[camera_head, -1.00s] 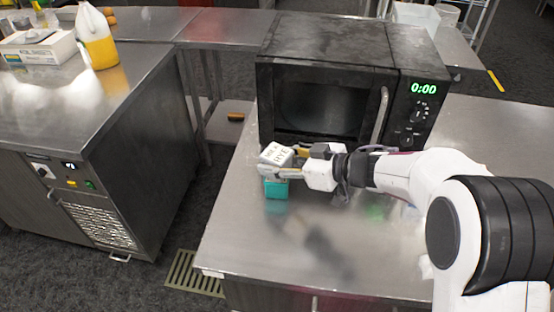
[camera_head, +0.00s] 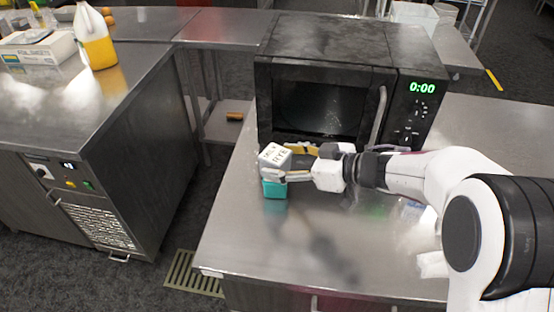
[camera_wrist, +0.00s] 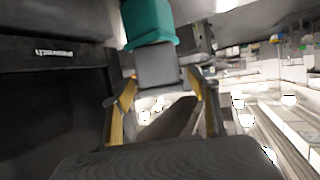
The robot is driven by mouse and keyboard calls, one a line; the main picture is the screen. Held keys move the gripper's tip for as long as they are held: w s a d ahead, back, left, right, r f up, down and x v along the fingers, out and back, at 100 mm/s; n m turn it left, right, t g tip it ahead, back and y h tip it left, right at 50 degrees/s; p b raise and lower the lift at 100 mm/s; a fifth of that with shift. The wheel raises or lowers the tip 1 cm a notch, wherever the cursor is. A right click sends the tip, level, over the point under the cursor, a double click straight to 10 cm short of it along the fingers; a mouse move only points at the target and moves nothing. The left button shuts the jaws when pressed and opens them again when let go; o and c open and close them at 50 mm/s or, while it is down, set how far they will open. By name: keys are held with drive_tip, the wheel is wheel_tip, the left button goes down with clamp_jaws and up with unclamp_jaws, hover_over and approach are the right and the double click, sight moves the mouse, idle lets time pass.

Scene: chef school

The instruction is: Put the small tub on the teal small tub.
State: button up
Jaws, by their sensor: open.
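The near finger hides part of the seam between the tubs. In the wrist view my gripper (camera_wrist: 163,88) shows a gap between its fingers.
A black microwave (camera_head: 330,62) stands right behind the tubs. The counter (camera_head: 255,240) in front of them is clear. Its left edge is near the tubs, with a floor gap beyond. Another counter at left holds a yellow bottle (camera_head: 96,45) and a box (camera_head: 38,50).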

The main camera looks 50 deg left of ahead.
drive_tip(key=v, duration=0.9)
drive_tip(key=shift+w+d, duration=0.15)
drive_tip(key=shift+d, duration=0.1)
drive_tip(key=shift+r, duration=0.15)
idle(0.4)
